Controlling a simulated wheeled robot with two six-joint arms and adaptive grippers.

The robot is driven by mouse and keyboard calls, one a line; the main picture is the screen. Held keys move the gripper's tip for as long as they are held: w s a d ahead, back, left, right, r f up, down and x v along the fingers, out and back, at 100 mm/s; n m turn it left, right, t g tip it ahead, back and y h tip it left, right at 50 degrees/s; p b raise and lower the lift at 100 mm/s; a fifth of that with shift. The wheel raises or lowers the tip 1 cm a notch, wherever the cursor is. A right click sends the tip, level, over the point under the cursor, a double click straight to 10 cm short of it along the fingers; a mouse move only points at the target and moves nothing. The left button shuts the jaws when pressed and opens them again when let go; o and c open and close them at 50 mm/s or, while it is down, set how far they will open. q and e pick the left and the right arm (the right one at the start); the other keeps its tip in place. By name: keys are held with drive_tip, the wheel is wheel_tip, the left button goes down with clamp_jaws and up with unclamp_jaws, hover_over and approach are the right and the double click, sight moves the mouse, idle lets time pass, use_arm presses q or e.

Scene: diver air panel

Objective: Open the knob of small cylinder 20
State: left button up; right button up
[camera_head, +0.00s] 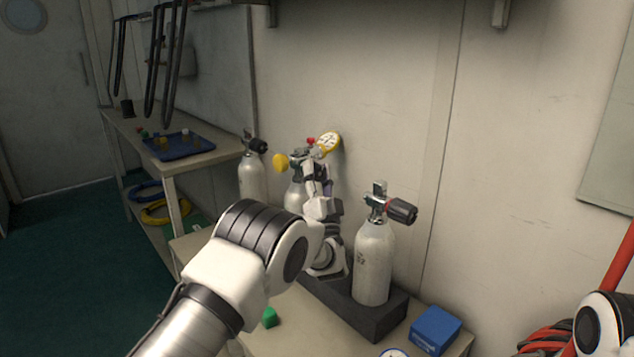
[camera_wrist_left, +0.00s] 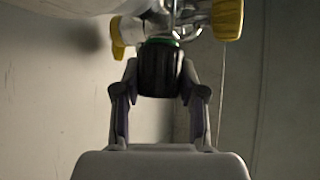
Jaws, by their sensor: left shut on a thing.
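Several white cylinders stand in a row in the head view: a left one (camera_head: 251,182), a middle one (camera_head: 294,197) and a right one (camera_head: 373,262). I cannot read a number on them. My left gripper (camera_head: 318,170) is at the valve of the middle one. In the left wrist view, my left gripper (camera_wrist_left: 160,85) is shut on a black knob (camera_wrist_left: 159,68) with a green ring, one finger on each side. Yellow knobs (camera_wrist_left: 227,18) sit above it. My left arm and gripper hide part of the middle cylinder. My right gripper is out of view.
A yellow-rimmed gauge (camera_head: 329,143) is close beside my left gripper. The right cylinder's black and red knob (camera_head: 402,210) sticks out to the right. A blue box (camera_head: 435,330) and a green object (camera_head: 269,317) lie on the bench. The wall is close behind.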

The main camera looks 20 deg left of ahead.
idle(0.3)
use_arm(q)
drive_tip(key=o, duration=1.2)
drive_tip(key=shift+c, duration=0.2)
drive_tip(key=v, duration=1.2)
